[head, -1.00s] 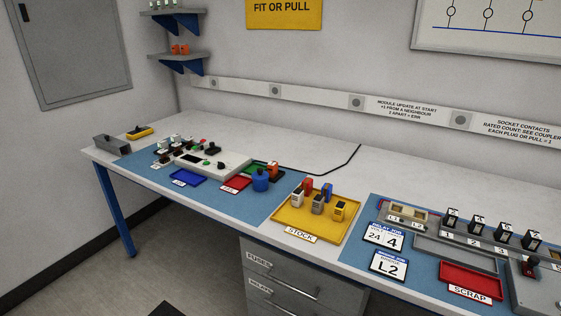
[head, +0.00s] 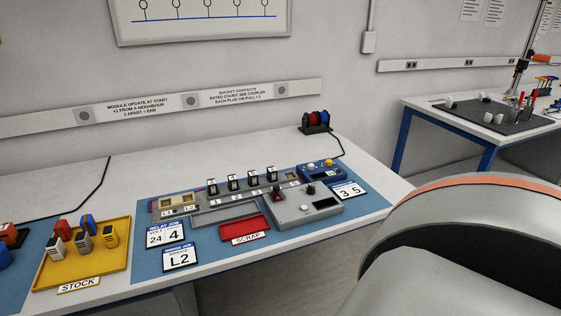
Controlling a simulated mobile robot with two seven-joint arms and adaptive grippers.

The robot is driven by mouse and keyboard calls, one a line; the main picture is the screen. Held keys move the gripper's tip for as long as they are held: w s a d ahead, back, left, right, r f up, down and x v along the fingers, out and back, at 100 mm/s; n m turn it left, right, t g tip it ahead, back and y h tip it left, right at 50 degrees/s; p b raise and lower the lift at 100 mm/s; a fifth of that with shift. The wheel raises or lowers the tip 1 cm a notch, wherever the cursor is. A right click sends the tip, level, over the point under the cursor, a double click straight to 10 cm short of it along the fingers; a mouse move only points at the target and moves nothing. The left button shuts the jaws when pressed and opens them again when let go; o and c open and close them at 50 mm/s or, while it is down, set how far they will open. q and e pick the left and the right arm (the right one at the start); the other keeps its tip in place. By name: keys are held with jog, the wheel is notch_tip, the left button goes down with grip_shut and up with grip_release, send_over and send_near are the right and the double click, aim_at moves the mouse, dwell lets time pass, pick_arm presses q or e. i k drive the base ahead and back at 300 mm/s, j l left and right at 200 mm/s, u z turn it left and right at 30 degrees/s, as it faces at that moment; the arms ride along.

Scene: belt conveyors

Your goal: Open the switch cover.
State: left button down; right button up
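A grey control box (head: 306,205) sits on the right part of the blue mat (head: 215,262). A small red piece (head: 277,193) stands up at its left rear; it may be the switch cover, but it is too small to tell whether it is open or shut. A black knob (head: 311,189) and a dark display (head: 325,203) are also on the box. Neither of my grippers is in view.
A red scrap tray (head: 243,229) lies left of the box, with a grey rack of several black modules (head: 238,184) behind. A blue unit (head: 318,172) is behind the box. A yellow stock tray (head: 95,268) is farther left. A large grey rounded shape covers the lower right.

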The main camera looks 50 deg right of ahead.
aim_at(276, 187)
jog(key=z, duration=1.5)
jog(key=j, duration=0.1)
